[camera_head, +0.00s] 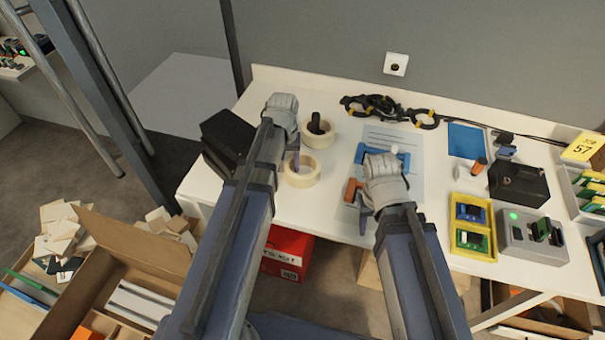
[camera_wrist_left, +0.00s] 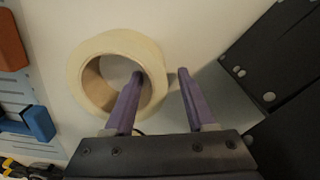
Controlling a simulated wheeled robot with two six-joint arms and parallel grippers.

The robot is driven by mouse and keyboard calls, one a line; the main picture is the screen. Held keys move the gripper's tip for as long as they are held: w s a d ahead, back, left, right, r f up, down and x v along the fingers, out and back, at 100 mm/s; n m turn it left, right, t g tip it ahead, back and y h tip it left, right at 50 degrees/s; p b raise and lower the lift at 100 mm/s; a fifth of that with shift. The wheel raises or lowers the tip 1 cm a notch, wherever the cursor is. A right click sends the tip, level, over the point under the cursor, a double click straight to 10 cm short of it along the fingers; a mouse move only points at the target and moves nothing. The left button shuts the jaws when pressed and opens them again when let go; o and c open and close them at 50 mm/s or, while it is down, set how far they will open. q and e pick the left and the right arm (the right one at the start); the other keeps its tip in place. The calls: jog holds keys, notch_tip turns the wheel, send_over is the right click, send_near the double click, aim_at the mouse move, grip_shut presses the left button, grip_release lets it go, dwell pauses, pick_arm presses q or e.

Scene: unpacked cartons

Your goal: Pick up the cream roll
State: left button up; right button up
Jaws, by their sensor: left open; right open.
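A cream roll (camera_head: 303,183) lies flat at the near left part of the white table, its hole facing up. A second cream roll (camera_head: 329,139) lies just behind it, with a black object showing at its middle. My left gripper (camera_head: 295,160) is at the near roll's far left side, open, pointing down. In the left wrist view the roll (camera_wrist_left: 77,75) shows between and beside the purple fingers (camera_wrist_left: 161,73): one fingertip is over the hole, the other outside the ring. I cannot tell whether they touch it. My right gripper (camera_head: 366,215) is open beside an orange-ended clamp.
A black box (camera_head: 228,138) stands left of the rolls; dark holed panels also show in the left wrist view (camera_wrist_left: 270,60). A blue and orange clamp (camera_head: 402,158) lies on a printed sheet (camera_head: 412,180) to the right. Black clamps (camera_head: 385,108) lie at the back.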

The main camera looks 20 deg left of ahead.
pick_arm(q)
jog(key=shift+r, duration=0.1)
jog(key=shift+c, duration=0.4)
grip_shut()
